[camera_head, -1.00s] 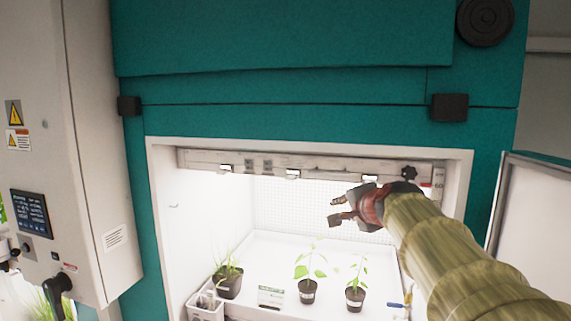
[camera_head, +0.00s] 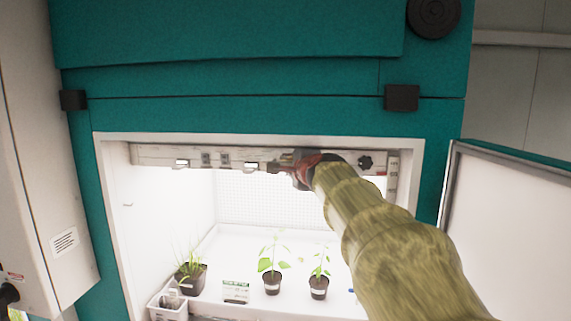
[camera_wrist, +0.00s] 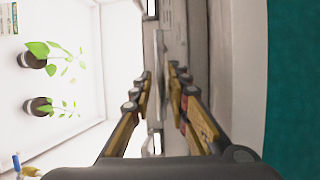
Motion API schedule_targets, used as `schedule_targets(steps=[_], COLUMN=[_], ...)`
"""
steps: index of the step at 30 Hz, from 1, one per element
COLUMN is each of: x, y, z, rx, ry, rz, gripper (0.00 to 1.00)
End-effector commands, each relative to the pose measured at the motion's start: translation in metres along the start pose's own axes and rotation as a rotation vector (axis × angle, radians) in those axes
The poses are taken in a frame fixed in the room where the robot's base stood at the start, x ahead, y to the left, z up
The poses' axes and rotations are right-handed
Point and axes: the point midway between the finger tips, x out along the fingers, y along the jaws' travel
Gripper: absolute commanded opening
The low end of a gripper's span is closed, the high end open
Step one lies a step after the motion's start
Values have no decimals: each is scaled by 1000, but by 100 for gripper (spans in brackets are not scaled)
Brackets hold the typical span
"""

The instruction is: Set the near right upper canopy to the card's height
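The upper canopy (camera_head: 222,160) is a pale bar across the top of the lit chamber opening. A black knob (camera_head: 365,163) sits at its right end, beside a height scale (camera_head: 393,178) with a red mark; its numbers are too small to read surely. A small card (camera_head: 236,291) with a green heading stands on the chamber floor; its text is unreadable. My gripper (camera_head: 277,167) is at the canopy's front, left of the knob. In the wrist view my gripper's fingers (camera_wrist: 160,75) are apart, on either side of a thin pale edge, with no clear contact.
Potted plants (camera_head: 272,283) (camera_head: 319,287) and a grassy pot (camera_head: 191,277) stand on the chamber floor below. A white basket (camera_head: 168,306) is at front left. An open door (camera_head: 510,225) stands at right. A grey cabinet (camera_head: 35,160) is at left.

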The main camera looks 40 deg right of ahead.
Motion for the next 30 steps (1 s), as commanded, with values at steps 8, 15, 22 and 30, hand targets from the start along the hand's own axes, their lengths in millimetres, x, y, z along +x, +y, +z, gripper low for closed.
schedule_targets(steps=[8,15,22,30], x=[27,30,29,29], y=[0,0,0,0], z=[0,0,0,0], rx=[-1,-1,-1,-1], ry=[0,0,0,0], rz=[1,0,0,0], gripper=[17,17,8,0])
